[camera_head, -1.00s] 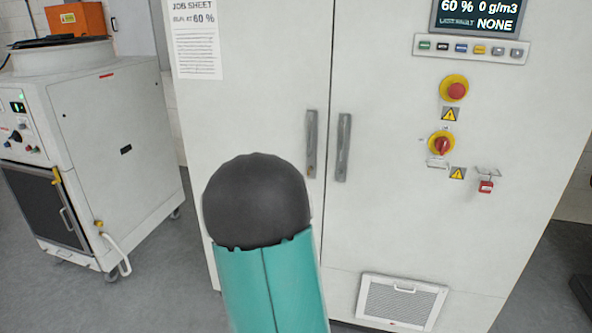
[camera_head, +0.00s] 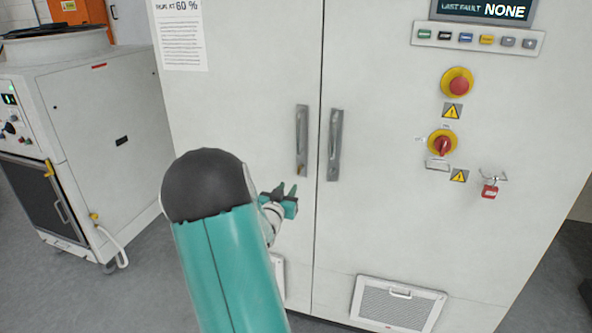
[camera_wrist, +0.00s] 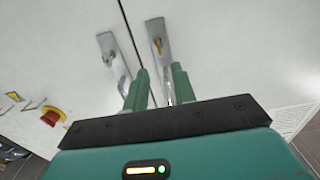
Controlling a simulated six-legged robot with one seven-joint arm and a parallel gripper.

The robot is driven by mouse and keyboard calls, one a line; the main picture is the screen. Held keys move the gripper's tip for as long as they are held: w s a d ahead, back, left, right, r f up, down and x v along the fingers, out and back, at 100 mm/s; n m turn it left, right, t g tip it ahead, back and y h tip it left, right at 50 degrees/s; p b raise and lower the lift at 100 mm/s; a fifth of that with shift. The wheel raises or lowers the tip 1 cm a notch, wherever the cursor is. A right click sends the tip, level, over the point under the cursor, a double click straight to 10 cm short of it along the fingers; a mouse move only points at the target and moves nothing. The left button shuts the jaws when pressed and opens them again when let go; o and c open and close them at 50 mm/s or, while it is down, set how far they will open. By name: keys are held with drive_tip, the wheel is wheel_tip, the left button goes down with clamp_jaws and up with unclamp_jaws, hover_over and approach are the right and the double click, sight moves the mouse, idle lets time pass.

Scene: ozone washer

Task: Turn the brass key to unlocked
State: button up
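The brass key (camera_head: 300,170) is a small brass-coloured piece at the lower end of the left grey door handle (camera_head: 301,135). In the wrist view, which looks upside down, the brass piece (camera_wrist: 157,44) shows on the right-hand handle; its exact turn is too small to tell. My gripper (camera_head: 285,187) is below and slightly left of that handle, apart from it. In the wrist view my gripper's two green fingers (camera_wrist: 160,72) stand apart with nothing between them, so it is open. The handle lies beyond the fingertips.
The right door handle (camera_head: 335,145) is close beside the left one. A red emergency button (camera_head: 458,85), a red rotary switch (camera_head: 442,145) and a red padlock (camera_head: 490,190) are on the right door. A white wheeled machine (camera_head: 100,150) stands left, with grey floor between.

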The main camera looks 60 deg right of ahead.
sight(299, 170)
drive_tip(key=d, duration=0.4)
drive_tip(key=w+d, duration=0.1)
drive_tip(key=d, duration=0.7)
drive_tip(key=shift+w+d, duration=0.15)
drive_tip(key=shift+w, duration=0.2)
clamp_jaws()
